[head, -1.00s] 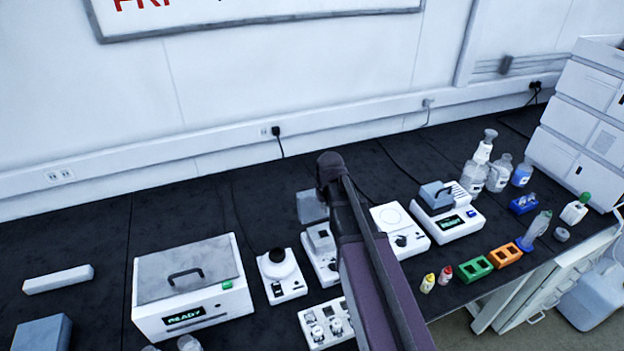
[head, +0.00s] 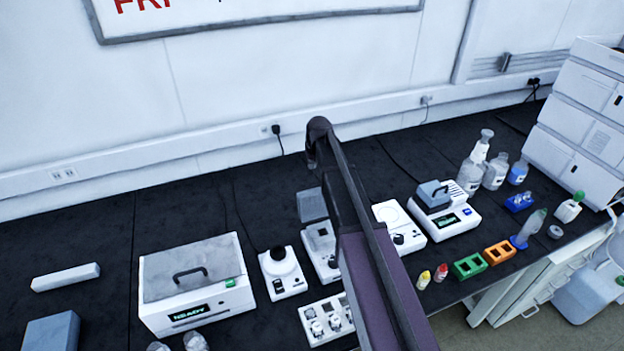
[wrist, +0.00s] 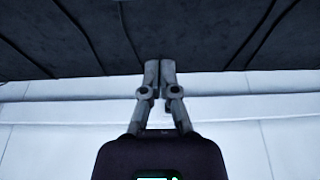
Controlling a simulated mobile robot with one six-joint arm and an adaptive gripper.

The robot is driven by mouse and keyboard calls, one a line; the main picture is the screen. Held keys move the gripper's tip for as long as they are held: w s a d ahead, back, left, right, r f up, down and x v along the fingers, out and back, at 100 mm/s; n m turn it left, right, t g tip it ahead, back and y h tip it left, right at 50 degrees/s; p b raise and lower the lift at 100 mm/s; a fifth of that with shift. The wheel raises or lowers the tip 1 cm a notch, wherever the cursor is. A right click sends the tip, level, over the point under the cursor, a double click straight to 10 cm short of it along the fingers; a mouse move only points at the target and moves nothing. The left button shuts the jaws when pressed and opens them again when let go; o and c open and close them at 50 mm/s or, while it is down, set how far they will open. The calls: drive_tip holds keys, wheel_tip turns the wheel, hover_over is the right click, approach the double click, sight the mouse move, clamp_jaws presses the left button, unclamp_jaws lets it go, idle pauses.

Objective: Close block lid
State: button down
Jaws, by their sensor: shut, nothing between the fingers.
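A small white block unit (head: 321,238) stands on the dark bench near the middle of the head view. A grey translucent panel (head: 311,205), which looks like its raised lid, stands up at its back edge. My arm passes just right of the unit and hides part of that side. My gripper (wrist: 160,63) shows in the wrist view with its fingers together and nothing between them. It points toward the bench edge and wall there, and no lid shows in that view. I cannot make out the gripper in the head view.
A white box with a grey handled lid (head: 190,268) and a round-topped device (head: 281,262) stand to the left. A vial tray (head: 325,320) is in front. A white plate device (head: 398,222) and a unit with a handled grey cover (head: 436,193) are to the right.

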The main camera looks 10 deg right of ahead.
sight(322, 198)
drive_tip(key=shift+f, duration=0.1)
drive_tip(key=d+b+x, duration=0.1)
drive_tip(key=b+x, duration=0.9)
drive_tip(key=shift+s+a+r+p, duration=0.1)
drive_tip(key=shift+s+r+p, duration=0.25)
drive_tip(key=shift+s, duration=0.25)
drive_tip(key=shift+s+r+p, duration=0.25)
drive_tip(key=shift+s+p, duration=0.05)
drive_tip(key=shift+s, duration=0.35)
drive_tip(key=shift+s+a+r+p, duration=0.1)
drive_tip(key=shift+s+r+p, duration=0.2)
drive_tip(key=shift+s, duration=0.3)
drive_tip(key=shift+s+d, duration=0.1)
drive_tip(key=shift+d, duration=0.15)
